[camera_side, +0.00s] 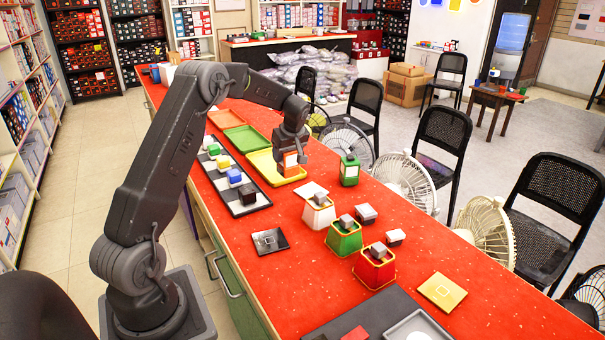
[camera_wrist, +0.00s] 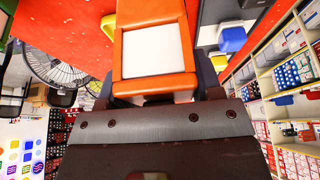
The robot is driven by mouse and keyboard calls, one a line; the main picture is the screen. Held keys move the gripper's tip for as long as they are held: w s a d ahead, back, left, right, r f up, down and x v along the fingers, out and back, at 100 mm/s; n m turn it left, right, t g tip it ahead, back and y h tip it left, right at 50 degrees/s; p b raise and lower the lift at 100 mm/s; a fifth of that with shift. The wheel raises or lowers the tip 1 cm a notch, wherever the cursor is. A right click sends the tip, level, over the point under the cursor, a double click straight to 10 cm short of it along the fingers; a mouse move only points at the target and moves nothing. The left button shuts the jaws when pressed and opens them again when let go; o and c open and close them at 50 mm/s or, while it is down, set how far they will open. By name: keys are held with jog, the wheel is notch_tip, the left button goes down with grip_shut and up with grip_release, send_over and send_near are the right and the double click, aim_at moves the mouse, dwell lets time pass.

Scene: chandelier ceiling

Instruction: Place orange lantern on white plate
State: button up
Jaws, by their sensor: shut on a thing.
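The orange lantern (camera_side: 290,164) is held between the jaws of my gripper (camera_side: 291,150), roughly upright in the side view. It overlaps the yellow tray in that view, and I cannot tell how high it is above the table. In the wrist view the orange lantern (camera_wrist: 152,50) fills the middle, its pale square panel facing the camera, with the dark jaws of my gripper (camera_wrist: 157,78) on both sides. The white plate (camera_side: 311,188) lies flat on the red table, to the right of and nearer than the lantern, partly hidden behind a white pot.
A green lantern (camera_side: 349,172) stands right of my gripper. White, green (camera_side: 344,238) and red (camera_side: 374,268) pots with grey blocks stand nearer. A black plate (camera_side: 270,241) and yellow plate (camera_side: 442,291) lie flat. A checkered board (camera_side: 245,204) with coloured blocks and a yellow tray (camera_side: 263,164) are left.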

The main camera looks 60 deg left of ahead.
jog(key=shift+w+d+f, duration=0.35)
jog(key=shift+w+f, duration=0.35)
jog(key=shift+f, duration=0.4)
jog(key=shift+w+d+f, duration=0.4)
jog(key=shift+w+f, duration=0.35)
jog(key=shift+f, duration=0.4)
jog(key=shift+w+d+f, duration=0.35)
jog(key=shift+w+f, duration=0.35)
jog(key=shift+f, duration=0.4)
jog(key=shift+f, duration=0.15)
jog(key=o, duration=1.3)
jog(key=shift+f, duration=0.1)
